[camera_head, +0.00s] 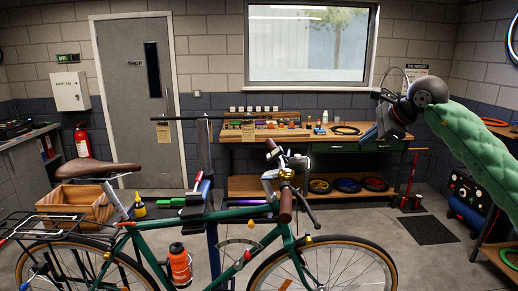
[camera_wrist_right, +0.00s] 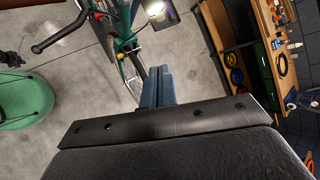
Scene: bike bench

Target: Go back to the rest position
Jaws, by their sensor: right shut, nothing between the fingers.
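My right gripper (camera_head: 370,140) hangs in the air at the right of the head view, in front of the far workbench (camera_head: 330,137). Its green padded arm comes in from the right edge. The fingers are closed together with nothing between them; in the right wrist view the closed blue-grey fingers (camera_wrist_right: 157,86) point away over the floor. My left gripper is not in view. A green bicycle (camera_head: 215,217) stands across the front of the head view, to the left of and below the right gripper, apart from it.
A repair stand post (camera_head: 205,145) rises behind the bicycle. A wooden crate (camera_head: 75,205) sits over its rear wheel. A red floor pump (camera_head: 411,180), a blue compressor (camera_head: 466,205) and a dark floor mat (camera_head: 428,230) are at the right. Bare floor (camera_head: 370,218) lies between bicycle and bench.

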